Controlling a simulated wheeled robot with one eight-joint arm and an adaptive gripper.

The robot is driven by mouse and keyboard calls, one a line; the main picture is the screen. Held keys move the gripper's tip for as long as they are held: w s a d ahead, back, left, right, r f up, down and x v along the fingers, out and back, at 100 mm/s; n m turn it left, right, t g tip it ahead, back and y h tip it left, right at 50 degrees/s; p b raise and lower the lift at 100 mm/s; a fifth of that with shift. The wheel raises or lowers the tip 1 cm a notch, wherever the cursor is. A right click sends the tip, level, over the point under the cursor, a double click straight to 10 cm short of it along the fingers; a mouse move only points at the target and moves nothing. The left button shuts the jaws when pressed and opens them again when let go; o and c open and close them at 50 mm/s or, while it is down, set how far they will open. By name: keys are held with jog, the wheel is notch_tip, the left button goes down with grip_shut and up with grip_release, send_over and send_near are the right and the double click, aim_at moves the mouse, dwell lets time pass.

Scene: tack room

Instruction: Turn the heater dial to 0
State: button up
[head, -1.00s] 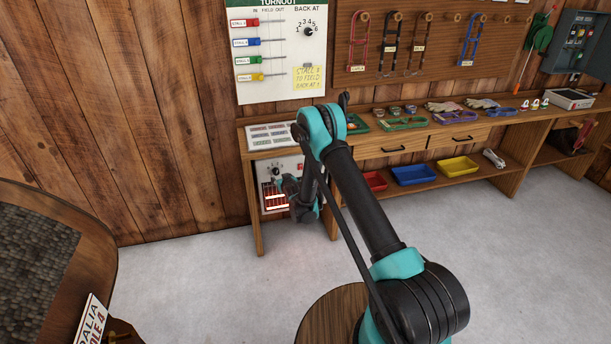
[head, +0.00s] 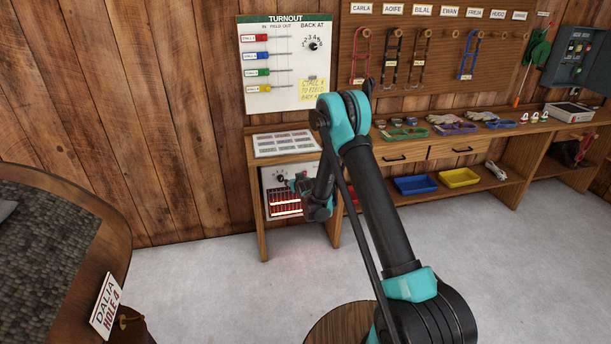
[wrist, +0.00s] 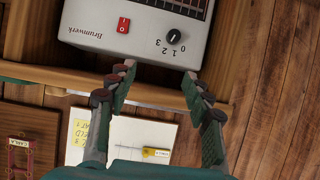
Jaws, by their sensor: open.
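The white heater (head: 268,178) with a glowing red grille stands on the low shelf of the bench at the left. Its black dial (wrist: 174,36) shows in the wrist view, upside down, with the numbers 0 to 3 around it; I cannot tell for sure which number its pointer faces. The dial also shows in the head view (head: 281,178). A red switch (wrist: 123,25) sits beside the dial. My gripper (wrist: 157,80) is open and empty, its fingers apart from the dial and short of the heater's front. In the head view my arm hides part of the heater.
The wooden bench (head: 430,150) runs along the wall, its top just above the heater. A turnout board (head: 285,65) hangs above. Blue (head: 415,185) and yellow (head: 458,178) trays sit on the lower shelf. A curved wooden piece (head: 100,225) stands at left. The floor before the heater is clear.

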jog(key=s+d+r+g, duration=0.1)
jog(key=s+d+r, duration=0.3)
jog(key=r, duration=0.3)
jog(key=shift+s+d+m+h, duration=0.2)
jog(key=shift+d+m+h, duration=0.15)
jog(key=shift+d, duration=0.3)
